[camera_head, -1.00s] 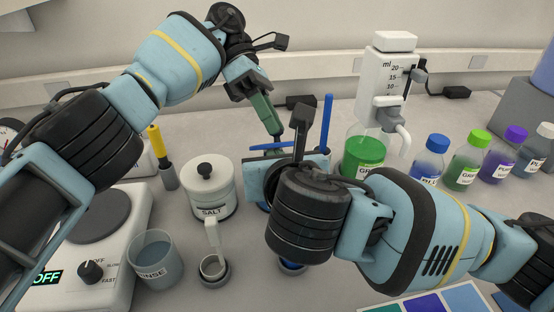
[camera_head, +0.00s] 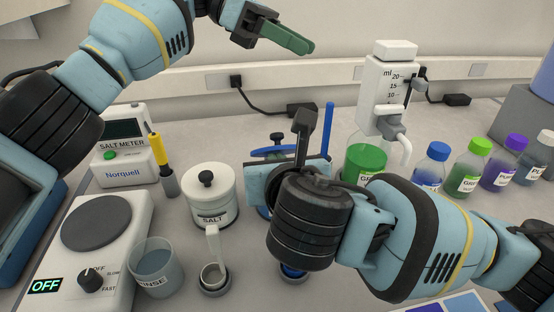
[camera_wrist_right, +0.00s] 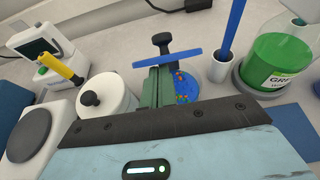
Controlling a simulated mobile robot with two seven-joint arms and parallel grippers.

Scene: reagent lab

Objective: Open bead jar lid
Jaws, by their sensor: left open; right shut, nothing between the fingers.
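The bead jar (camera_wrist_right: 188,88) is clear, with coloured beads inside, in the right wrist view. Its blue lid (camera_wrist_right: 180,58) with a dark knob (camera_wrist_right: 162,40) shows above it, looking tilted; I cannot tell whether it touches the rim. In the head view the lid (camera_head: 272,152) shows behind my right gripper, which hides most of the jar. My right gripper's green fingers (camera_wrist_right: 160,86) are shut and empty, in front of the jar and below the lid. My left gripper (camera_head: 300,43) is open and empty, high above the table's back edge and away from the lid.
A white salt jar (camera_head: 210,190) stands left of the bead jar. A rinse beaker (camera_head: 155,265) and a hotplate (camera_head: 95,225) are further left. A dispenser bottle (camera_head: 365,160) and several reagent bottles (camera_head: 430,165) stand to the right.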

